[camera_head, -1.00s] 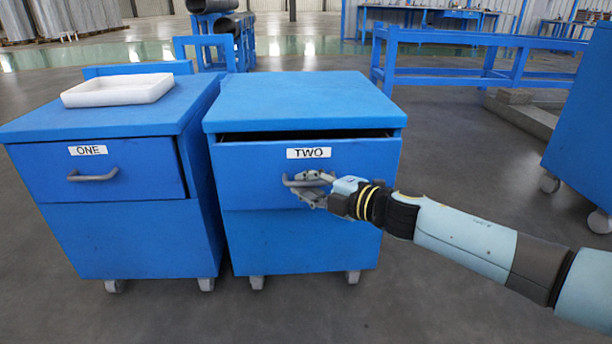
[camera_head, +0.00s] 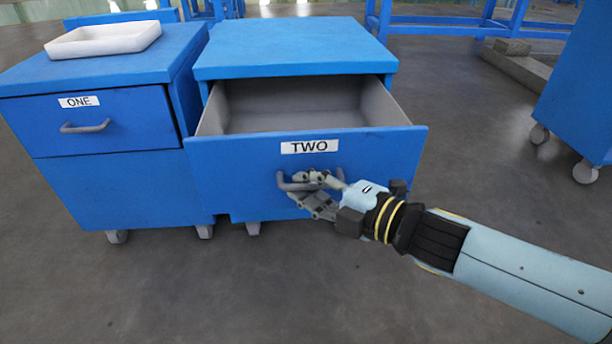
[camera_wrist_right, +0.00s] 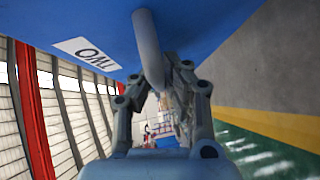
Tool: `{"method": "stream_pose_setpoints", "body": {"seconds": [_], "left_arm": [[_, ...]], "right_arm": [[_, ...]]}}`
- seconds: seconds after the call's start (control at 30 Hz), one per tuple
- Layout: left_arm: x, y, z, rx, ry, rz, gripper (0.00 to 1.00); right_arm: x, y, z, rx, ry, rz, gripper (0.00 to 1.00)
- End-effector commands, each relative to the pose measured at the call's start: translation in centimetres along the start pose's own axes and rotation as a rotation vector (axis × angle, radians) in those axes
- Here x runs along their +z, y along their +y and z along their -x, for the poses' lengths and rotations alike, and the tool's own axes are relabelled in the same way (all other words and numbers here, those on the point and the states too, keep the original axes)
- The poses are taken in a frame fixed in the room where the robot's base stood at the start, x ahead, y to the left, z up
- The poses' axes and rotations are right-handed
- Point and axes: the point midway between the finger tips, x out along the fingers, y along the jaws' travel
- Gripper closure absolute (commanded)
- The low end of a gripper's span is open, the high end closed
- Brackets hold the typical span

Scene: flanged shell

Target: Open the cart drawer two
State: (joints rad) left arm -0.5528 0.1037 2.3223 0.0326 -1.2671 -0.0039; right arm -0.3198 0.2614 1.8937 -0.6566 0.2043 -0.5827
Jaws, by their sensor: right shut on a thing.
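The blue drawer labelled TWO (camera_head: 384,150) stands well out from its cart (camera_head: 300,48) in the head view. Its grey inside shows and looks empty. My right gripper (camera_head: 312,182) is shut on the grey handle (camera_head: 287,184) on the drawer front. In the right wrist view the handle (camera_wrist_right: 147,45) runs down between the fingers of my right gripper (camera_wrist_right: 165,85), beside the TWO label. My left gripper is not in view.
A second blue cart with a shut drawer labelled ONE (camera_head: 100,118) stands close on the left, with a white tray (camera_head: 104,39) on top. Another blue cart (camera_head: 578,85) is at the right edge. The floor in front is clear.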

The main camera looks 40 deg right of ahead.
Motion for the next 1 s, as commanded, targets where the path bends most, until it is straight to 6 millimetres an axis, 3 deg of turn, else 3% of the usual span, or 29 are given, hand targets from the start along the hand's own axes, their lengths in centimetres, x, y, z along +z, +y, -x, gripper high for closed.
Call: {"method": "stream_pose_setpoints", "body": {"seconds": [0.33,0.4,0.57,0.83,1.0], "left_arm": [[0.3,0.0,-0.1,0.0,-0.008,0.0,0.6],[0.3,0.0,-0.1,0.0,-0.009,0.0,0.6],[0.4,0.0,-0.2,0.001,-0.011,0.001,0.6],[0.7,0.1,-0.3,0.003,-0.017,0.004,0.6],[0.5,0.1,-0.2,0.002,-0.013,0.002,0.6]], "right_arm": [[-0.2,0.4,0.0,0.01,0.005,-0.004,1.0],[-0.2,0.5,-0.1,0.01,0.005,-0.004,0.84],[-0.1,0.3,0.0,0.007,0.004,-0.002,0.66],[-0.1,0.1,0.1,0.003,0.002,-0.002,0.66],[-0.1,0.0,1.2,0.001,0.004,-0.002,0.66]]}}
